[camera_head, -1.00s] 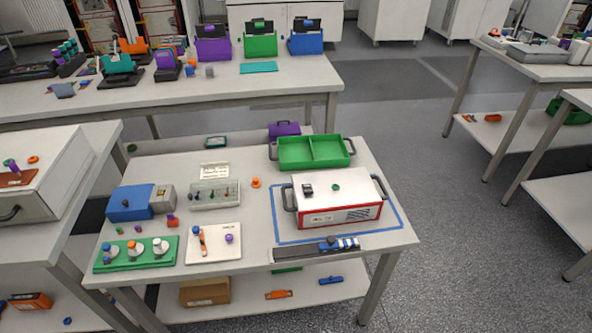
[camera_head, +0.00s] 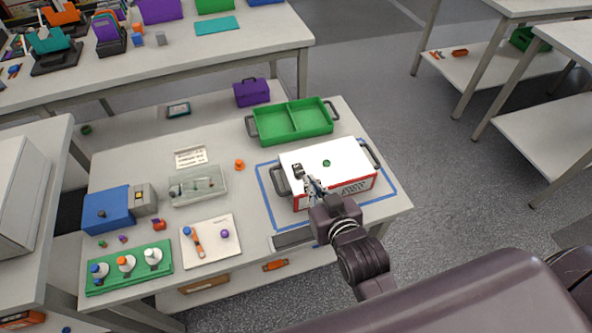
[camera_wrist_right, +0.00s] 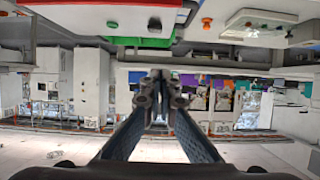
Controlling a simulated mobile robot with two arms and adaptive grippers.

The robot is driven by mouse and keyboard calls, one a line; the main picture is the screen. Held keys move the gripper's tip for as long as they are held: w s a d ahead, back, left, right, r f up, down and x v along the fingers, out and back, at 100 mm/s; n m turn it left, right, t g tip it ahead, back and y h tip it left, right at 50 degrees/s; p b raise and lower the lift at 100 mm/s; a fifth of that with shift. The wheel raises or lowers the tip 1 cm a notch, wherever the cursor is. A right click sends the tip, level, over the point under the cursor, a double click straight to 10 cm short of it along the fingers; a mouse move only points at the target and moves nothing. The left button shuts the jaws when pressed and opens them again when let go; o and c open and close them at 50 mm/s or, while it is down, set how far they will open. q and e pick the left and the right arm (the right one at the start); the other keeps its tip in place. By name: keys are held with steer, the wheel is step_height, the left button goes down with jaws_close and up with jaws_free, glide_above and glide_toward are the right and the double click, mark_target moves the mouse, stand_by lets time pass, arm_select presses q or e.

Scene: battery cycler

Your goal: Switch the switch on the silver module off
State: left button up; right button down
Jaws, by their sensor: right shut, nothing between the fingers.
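The pale silver-white module (camera_head: 345,156) with red lower trim and side handles stands inside a blue-taped outline on the table. A small dark switch (camera_head: 297,168) sits near the left end of its top, with a green knob (camera_head: 326,163) further right. The switch's position is too small to read. My right gripper (camera_head: 310,184) is shut and empty at the module's front left, just in front of the switch; I cannot tell whether it touches. Its closed fingers also show in the right wrist view (camera_wrist_right: 160,88). My left gripper is out of view.
A green two-part tray (camera_head: 291,122) stands behind the module. To the left are an orange knob (camera_head: 239,165), a clear case (camera_head: 198,186), a blue box (camera_head: 108,209) with a grey end, a white board (camera_head: 210,241) and a green rack (camera_head: 129,267). Bare table lies between them.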

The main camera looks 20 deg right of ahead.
steer(key=p, duration=0.2)
glide_above(299, 184)
steer(key=f, duration=0.3)
steer(key=shift+w+f, duration=0.25)
steer(key=shift+f, duration=0.1)
step_height(299, 184, down, 2)
steer(key=shift+s+f, duration=0.1)
steer(key=shift+f, duration=0.15)
steer(key=shift+s+f, duration=0.15)
steer(key=shift+f, duration=0.65)
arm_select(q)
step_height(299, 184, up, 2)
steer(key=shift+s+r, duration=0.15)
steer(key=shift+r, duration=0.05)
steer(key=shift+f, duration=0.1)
arm_select(e)
steer(key=shift+f, duration=0.15)
